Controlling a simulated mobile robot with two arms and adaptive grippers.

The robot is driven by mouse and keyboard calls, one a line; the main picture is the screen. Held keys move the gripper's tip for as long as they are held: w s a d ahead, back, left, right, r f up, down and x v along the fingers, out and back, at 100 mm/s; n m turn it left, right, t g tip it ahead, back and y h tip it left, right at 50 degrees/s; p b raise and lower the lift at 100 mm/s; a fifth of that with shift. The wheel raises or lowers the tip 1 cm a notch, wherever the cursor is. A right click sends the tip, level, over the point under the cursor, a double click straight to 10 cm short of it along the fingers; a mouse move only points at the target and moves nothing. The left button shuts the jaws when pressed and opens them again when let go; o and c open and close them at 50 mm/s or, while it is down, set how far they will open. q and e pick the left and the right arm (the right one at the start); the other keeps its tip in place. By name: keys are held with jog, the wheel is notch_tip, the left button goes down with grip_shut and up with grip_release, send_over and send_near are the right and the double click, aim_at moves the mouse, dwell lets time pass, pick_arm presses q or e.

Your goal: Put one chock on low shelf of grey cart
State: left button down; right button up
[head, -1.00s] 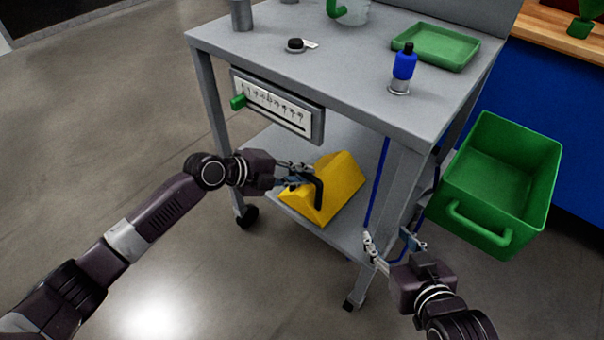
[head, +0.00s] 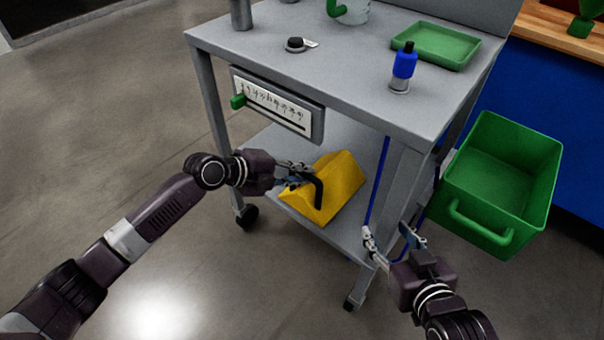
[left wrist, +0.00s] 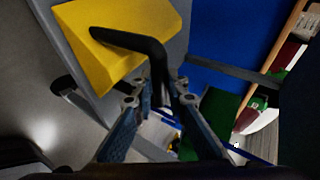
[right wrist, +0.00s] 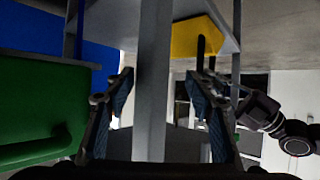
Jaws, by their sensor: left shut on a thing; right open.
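The yellow chock (head: 336,186) with a black bent handle sits on the low shelf (head: 348,236) of the grey cart (head: 300,60). My left gripper (head: 308,178) is shut on the chock's handle at the shelf's front side. The left wrist view shows the chock (left wrist: 120,38) and the black handle between the fingers (left wrist: 158,92). The chock's underside is hidden. My right gripper (head: 390,240) is open beside the cart's near right leg. In the right wrist view that grey leg (right wrist: 153,80) stands between the open fingers (right wrist: 160,95).
A green bin (head: 500,180) hangs at the cart's right side. A hanging panel (head: 277,104) with a green knob is above the shelf. On the cart top are a green tray (head: 436,45) and a blue bottle (head: 403,67). Open floor lies left.

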aim_at(388, 215)
pick_arm(q)
jog(key=shift+f+b, duration=0.3)
jog(key=shift+b, duration=0.05)
pick_arm(e)
jog(key=shift+w+a+r+t+y, duration=0.2)
jog(key=shift+w+r+t, duration=0.25)
jog(key=shift+r, duration=0.25)
jog(key=shift+w+a+r+t+y, duration=0.15)
jog(key=shift+w+r+t, duration=0.25)
jog(key=shift+r, duration=0.25)
dwell(0.5)
